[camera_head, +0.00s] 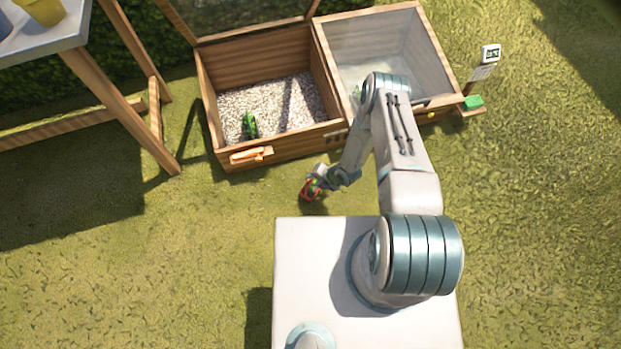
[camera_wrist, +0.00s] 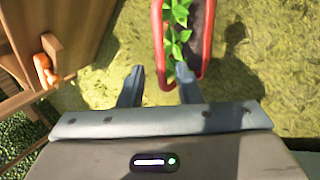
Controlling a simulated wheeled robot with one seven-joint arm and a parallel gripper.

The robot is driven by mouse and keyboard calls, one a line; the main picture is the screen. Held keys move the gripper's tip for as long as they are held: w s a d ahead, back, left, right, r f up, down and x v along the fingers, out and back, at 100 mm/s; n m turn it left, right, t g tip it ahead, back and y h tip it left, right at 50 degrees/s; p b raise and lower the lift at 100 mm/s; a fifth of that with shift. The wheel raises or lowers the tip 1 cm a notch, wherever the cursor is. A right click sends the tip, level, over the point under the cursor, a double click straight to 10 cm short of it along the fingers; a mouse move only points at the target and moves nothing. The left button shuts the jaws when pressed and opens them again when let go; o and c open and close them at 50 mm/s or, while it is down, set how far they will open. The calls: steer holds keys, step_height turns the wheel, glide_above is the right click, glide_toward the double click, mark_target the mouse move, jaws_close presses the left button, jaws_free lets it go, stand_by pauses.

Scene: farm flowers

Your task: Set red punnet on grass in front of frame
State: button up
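The red punnet (camera_head: 309,192) is small beside my gripper in the head view, over the grass in front of the wooden frame (camera_head: 290,147). In the wrist view the red punnet (camera_wrist: 158,35) shows its rim, green leaves and dark soil, partly cut off by the top edge. My gripper (camera_wrist: 160,80) has its two fingers apart. The punnet's near left wall lies between them, with a visible gap to the left finger. The right finger overlaps the punnet's near end. The punnet seems to rest on the grass, but its underside is hidden.
The frame's left bay holds gravel and a green plant (camera_head: 249,125); its lid is raised. The right bay (camera_head: 385,45) is partly hidden by my arm. An orange wooden handle (camera_head: 251,154) juts from the front. A table (camera_head: 40,35) stands left.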

steer(key=w+d+r+m+h+p, duration=0.1)
steer(key=w+d+r+m+h, duration=0.3)
steer(key=r, duration=0.7)
steer(key=w+d+r+m, duration=0.2)
steer(key=w+d+r, duration=0.35)
steer(key=r, duration=0.65)
steer(key=d+r+m+h, duration=0.15)
steer(key=r+m, duration=0.25)
steer(key=r, duration=0.5)
steer(key=d+r+m+h, duration=0.1)
steer(key=d+r+m, duration=0.25)
steer(key=r, duration=0.55)
steer(key=s+r+m, duration=0.4)
steer(key=r, duration=0.3)
steer(key=s+r+m, duration=0.4)
steer(key=s+r, duration=0.1)
steer(key=r, duration=0.3)
steer(key=s+a+r+m, duration=0.1)
steer(key=s+r+m, duration=0.3)
steer(key=s, duration=0.4)
steer(key=s+a+r+m+g, duration=0.1)
steer(key=s+r+m, duration=0.3)
steer(key=s, duration=0.4)
steer(key=shift+s+r+m+g, duration=0.3)
steer(key=shift+r+m, duration=0.05)
steer(key=shift+r, duration=0.45)
steer(key=shift+y, duration=0.25)
